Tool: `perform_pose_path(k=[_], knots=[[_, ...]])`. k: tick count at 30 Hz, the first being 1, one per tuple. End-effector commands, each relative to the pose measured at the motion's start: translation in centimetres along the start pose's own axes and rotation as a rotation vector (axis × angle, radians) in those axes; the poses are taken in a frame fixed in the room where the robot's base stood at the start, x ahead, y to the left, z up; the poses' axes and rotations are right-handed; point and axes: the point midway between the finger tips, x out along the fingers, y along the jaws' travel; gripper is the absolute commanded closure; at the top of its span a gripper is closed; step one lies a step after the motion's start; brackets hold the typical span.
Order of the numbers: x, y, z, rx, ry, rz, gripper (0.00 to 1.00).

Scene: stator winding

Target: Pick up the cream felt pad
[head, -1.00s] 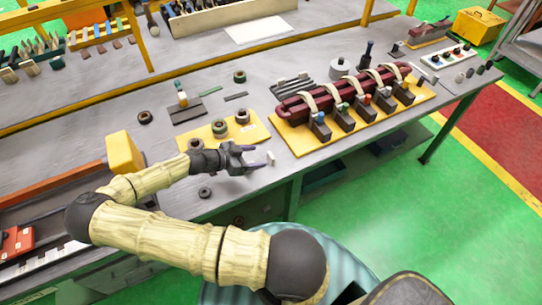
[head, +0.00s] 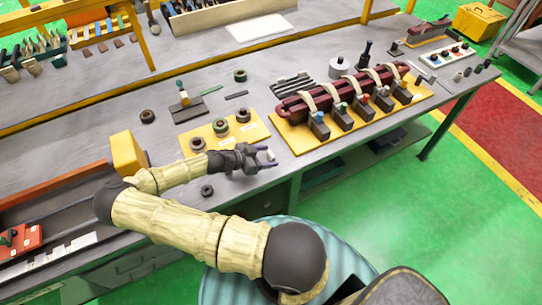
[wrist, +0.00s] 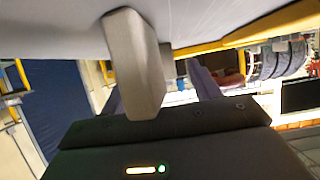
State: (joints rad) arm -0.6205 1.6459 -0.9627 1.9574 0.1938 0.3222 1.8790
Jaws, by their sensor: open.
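The cream felt pad (head: 271,155) is a small pale block standing on the grey bench near its front edge. In the wrist view the cream felt pad (wrist: 133,65) looms large and close, meeting the bench surface at the top of the picture. My gripper (head: 265,158) is low over the bench, its fingers pointing right toward the pad. In the wrist view my open gripper (wrist: 159,91) has one dark finger on each side of the pad. The left finger is partly hidden behind the pad; I cannot tell whether either finger touches it.
A yellow board with rings (head: 255,131) lies just behind my gripper. A larger yellow board (head: 300,140) with a dark red wrapped coil (head: 345,92) lies to the right. A loose dark ring (head: 207,190) sits left of my gripper. The bench edge is close in front.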

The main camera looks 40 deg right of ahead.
Motion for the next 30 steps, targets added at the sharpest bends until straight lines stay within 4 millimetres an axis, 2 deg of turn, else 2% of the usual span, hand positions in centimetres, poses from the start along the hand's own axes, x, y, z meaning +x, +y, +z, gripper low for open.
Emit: perform_pose_path(k=[10,17,20,21,30], knots=[[-0.02,0.01,-0.01,0.000,0.000,0.000,0.40],[-0.03,0.01,-0.01,0.000,0.000,0.000,0.85],[-0.03,0.01,-0.01,0.000,0.000,0.000,0.86],[-0.03,0.01,-0.01,0.000,0.000,0.000,0.89],[-0.19,0.00,-0.33,0.001,0.000,0.000,0.89]])
